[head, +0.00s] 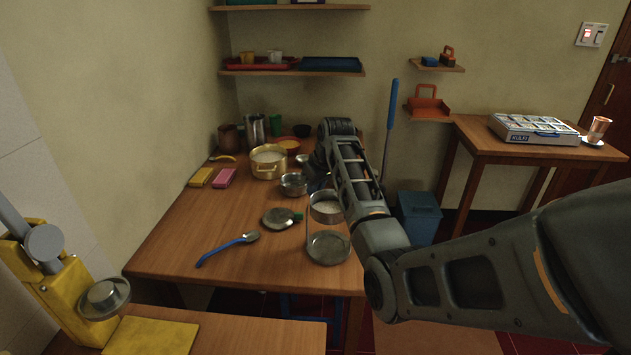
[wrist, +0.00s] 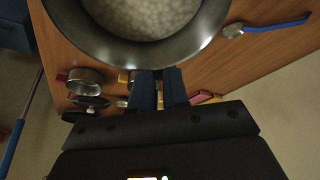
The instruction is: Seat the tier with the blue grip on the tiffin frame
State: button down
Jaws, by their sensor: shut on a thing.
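The tier with the blue grip is a round metal bowl with pale, grainy contents (head: 325,208). In the wrist view the tier (wrist: 205,30) fills the top of the picture. My gripper (wrist: 160,76) is shut on its blue grip, which is hard to tell from the dark blue fingers. In the head view my arm partly hides the gripper, behind the tier. The tiffin frame (head: 328,249) stands on the table near its front edge, with a round metal base and thin uprights. The tier is level, above the base with a gap; whether it is between the uprights is unclear.
A green-gripped tier (head: 279,217) and a blue-handled spoon (head: 228,249) lie left of the frame. A metal pot (head: 293,184), a brass pot (head: 268,162), and pink (head: 224,178) and yellow (head: 201,177) blocks are farther back.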

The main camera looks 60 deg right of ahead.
jog(key=shift+f, duration=2.2)
notch_tip(320, 180, down, 5)
jog(key=b, duration=0.5)
jog(key=shift+s+a+f+b, duration=0.15)
jog(key=shift+f+b, duration=0.15)
jog(key=shift+f, duration=0.55)
jog(key=shift+s+f+b, duration=0.1)
jog(key=shift+f+b, duration=0.2)
jog(key=shift+f, duration=0.55)
jog(key=c, duration=1.3)
grip_release()
jog(key=shift+w, duration=0.1)
jog(key=shift+o, duration=1.3)
jog(key=shift+r, duration=0.1)
jog(key=shift+w+r, duration=0.1)
jog(key=shift+r, duration=0.2)
